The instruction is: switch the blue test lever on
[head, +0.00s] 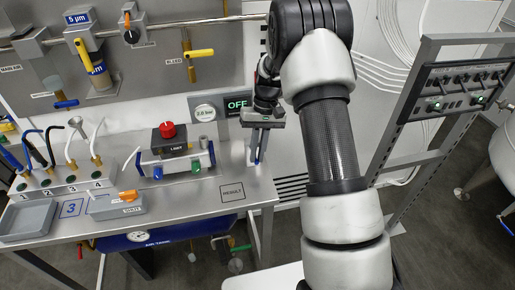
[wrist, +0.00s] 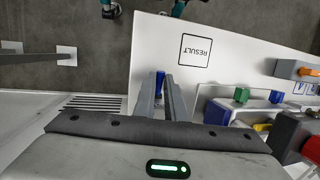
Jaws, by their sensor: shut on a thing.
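In the head view my gripper (head: 257,158) points down at the right end of the steel bench, below the display (head: 238,105) that reads OFF.
Left of my gripper stands a test unit with a red knob (head: 168,130) and blue and green levers (head: 196,167). A RESULT square (head: 232,193) is marked on the bench (head: 205,205). A switch panel on a rack (head: 460,85) stands right of my arm.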

